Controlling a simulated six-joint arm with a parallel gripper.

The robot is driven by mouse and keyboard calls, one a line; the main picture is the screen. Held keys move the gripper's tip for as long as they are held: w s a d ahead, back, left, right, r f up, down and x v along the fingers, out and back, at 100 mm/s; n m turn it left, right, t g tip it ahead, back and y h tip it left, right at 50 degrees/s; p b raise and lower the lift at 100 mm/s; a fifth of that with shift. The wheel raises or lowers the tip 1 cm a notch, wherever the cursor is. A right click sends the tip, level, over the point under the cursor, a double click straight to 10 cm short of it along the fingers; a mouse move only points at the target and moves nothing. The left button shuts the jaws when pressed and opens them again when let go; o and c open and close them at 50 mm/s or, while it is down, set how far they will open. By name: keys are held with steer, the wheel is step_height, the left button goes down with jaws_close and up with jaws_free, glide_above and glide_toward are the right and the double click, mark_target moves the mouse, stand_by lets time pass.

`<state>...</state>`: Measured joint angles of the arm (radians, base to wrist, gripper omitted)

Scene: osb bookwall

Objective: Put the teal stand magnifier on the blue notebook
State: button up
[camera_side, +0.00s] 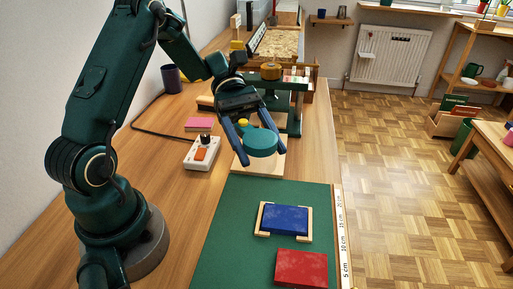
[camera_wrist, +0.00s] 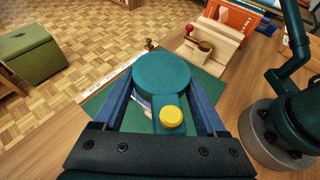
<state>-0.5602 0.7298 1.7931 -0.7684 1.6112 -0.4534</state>
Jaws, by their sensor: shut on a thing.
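The teal stand magnifier (camera_side: 261,143), a round disc with a yellow knob, is held in the air by my gripper (camera_side: 262,153). My gripper's blue fingers are shut on it, one on each side. In the wrist view the magnifier (camera_wrist: 162,72) lies between the fingers, with its yellow knob towards the palm. The blue notebook (camera_side: 285,219) lies flat in a light wooden frame on the green mat, nearer the side camera than the magnifier. In the wrist view the magnifier and fingers hide most of what lies below.
A red book (camera_side: 301,266) lies on the green mat (camera_side: 225,235) in front of the blue notebook. A ruler strip (camera_side: 344,240) runs along the mat's right edge. A white power strip (camera_side: 202,153) and a pink block (camera_side: 199,125) are left of my gripper. A green stand (camera_side: 294,118) is behind it.

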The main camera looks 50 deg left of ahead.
steer(key=d+f, duration=0.1)
steer(key=d, duration=0.1)
steer(key=d+f, duration=0.1)
steer(key=d, duration=0.1)
steer(key=w+d+f, duration=0.1)
steer(key=d+f, duration=0.1)
steer(key=d, duration=0.1)
steer(key=shift+f, duration=2.2)
steer(key=o, duration=1.5)
steer(key=shift+f, duration=0.15)
